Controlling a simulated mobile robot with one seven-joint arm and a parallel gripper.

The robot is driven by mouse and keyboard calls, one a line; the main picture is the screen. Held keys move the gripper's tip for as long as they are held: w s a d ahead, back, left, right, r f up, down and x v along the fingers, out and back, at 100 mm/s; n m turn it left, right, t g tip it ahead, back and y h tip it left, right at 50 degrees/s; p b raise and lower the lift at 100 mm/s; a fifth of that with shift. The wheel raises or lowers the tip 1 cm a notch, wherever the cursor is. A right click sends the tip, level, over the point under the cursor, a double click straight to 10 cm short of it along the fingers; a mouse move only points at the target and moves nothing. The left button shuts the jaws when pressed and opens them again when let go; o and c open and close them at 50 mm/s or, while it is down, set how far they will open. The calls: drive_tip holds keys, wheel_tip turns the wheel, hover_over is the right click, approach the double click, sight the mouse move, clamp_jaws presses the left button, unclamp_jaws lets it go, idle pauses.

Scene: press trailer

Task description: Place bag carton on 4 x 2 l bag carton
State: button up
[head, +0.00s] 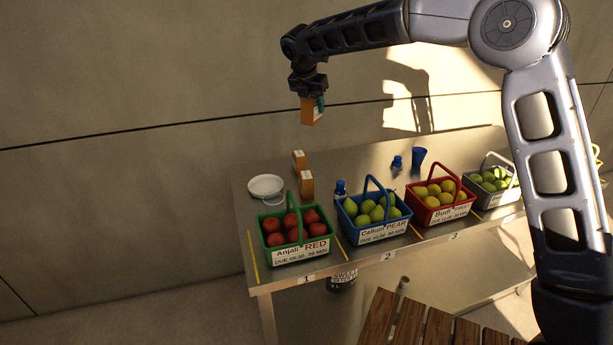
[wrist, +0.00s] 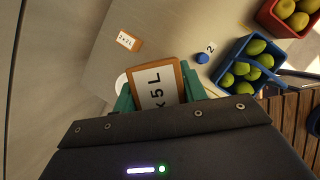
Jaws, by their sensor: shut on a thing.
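My gripper (head: 314,98) is shut on an orange-brown carton (head: 308,115) and holds it in the air above the back of the table. In the wrist view this held carton (wrist: 157,86) sits between the teal fingers, and its white label ends in "x 5 L".
Along the front are a green basket of red fruit (head: 290,257), a blue basket of pears (head: 383,231) and a red basket (head: 447,212).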

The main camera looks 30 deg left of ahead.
drive_tip(key=shift+s+a+r, duration=0.1)
drive_tip(key=shift+s+a, duration=0.25)
drive_tip(key=shift+s, duration=0.2)
drive_tip(key=shift+s+a, duration=0.1)
drive_tip(key=shift+s, duration=0.1)
hover_over(307, 174)
wheel_tip(307, 174, down, 20)
drive_tip(key=shift+w+r, duration=0.1)
drive_tip(key=shift+w, duration=0.05)
drive_tip(key=o, duration=1.1)
drive_tip(key=shift+f, duration=0.2)
drive_tip(key=shift+c, duration=0.2)
drive_tip(key=shift+r, duration=0.1)
drive_tip(key=v, duration=1.2)
